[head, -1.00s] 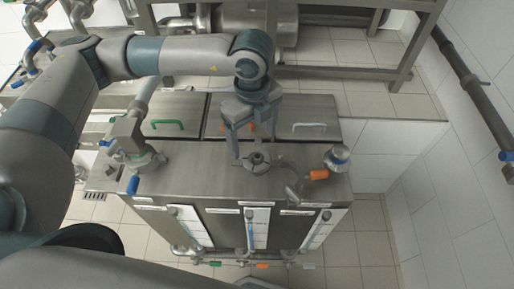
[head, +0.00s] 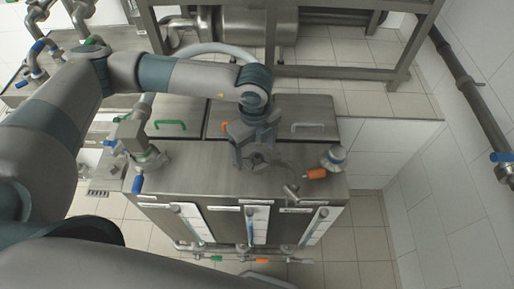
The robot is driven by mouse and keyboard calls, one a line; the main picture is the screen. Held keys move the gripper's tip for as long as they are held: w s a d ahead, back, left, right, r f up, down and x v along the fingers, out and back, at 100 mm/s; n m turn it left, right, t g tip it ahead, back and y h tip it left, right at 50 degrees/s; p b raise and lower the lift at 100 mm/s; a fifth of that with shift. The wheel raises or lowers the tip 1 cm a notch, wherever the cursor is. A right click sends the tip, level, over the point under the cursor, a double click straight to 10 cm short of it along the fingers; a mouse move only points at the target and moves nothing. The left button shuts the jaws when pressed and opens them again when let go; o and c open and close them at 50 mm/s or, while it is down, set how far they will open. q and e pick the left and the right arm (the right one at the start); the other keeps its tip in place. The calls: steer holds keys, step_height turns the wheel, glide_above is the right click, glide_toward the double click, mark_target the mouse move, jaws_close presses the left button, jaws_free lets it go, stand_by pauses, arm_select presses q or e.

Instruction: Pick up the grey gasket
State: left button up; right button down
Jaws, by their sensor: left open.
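My left gripper (head: 254,149) is open and points down over the steel tank top. Its fingers are spread around and just above a round port with an open metal clamp. A small dark grey ring (head: 258,160), which looks like the gasket, shows at the port between the fingers. It is partly hidden by the gripper, and I cannot tell whether a finger touches it. My right gripper is not in view.
A valve with an orange handle (head: 316,173) stands right of the port. A pipe fitting with a blue handle (head: 137,184) stands at the left. Lids with green (head: 170,124) and white (head: 308,126) handles lie behind.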

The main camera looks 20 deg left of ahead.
arm_select(q)
steer(key=shift+f, duration=0.2)
stand_by(0.3)
steer(key=c, duration=1.1)
steer(key=shift+r, duration=0.1)
